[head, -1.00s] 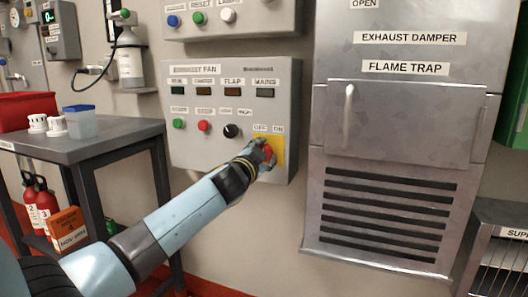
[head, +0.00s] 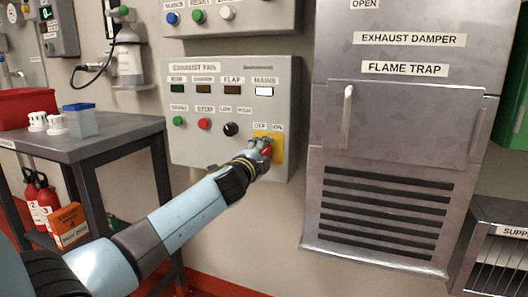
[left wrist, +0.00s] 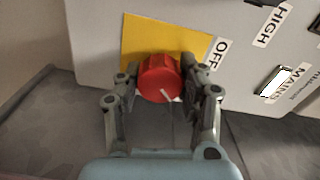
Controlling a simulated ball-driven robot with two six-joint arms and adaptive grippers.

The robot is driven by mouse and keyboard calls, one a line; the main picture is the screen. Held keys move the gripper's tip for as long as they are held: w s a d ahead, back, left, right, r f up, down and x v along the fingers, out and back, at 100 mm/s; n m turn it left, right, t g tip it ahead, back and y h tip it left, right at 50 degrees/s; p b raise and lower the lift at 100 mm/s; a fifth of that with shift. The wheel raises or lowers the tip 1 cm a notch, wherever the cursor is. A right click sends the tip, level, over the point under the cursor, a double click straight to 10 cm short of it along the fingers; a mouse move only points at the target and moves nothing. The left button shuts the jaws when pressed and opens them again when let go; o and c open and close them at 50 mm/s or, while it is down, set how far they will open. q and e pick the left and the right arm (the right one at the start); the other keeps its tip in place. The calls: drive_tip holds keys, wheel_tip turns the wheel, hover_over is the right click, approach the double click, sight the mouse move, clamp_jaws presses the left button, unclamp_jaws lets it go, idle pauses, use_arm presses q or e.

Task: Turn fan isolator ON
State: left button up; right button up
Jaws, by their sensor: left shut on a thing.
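The fan isolator is a red round knob (left wrist: 158,78) on a yellow plate (left wrist: 150,38) in the left wrist view. A short white line shows on the knob's edge. In the head view the yellow plate (head: 278,150) sits at the lower right of the EXHAUST FAN panel (head: 210,150), under OFF and ON labels. My left gripper (head: 263,147) is at the knob, with its fingers on both sides of it and shut on it. The gripper hides part of the knob in the head view. The MAINS window (head: 264,91) is lit white. My right gripper is not in view.
Green, red and black controls (head: 204,124) sit left of the isolator on the panel. A steel flame trap cabinet (head: 400,120) stands to the right. A table (head: 70,150) with a red bin (head: 40,108) stands to the left. Bare wall lies below the panel.

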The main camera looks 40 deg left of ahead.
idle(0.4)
use_arm(q)
drive_tip(key=o, duration=1.2)
drive_tip(key=v, duration=1.2)
drive_tip(key=shift+f, duration=0.1)
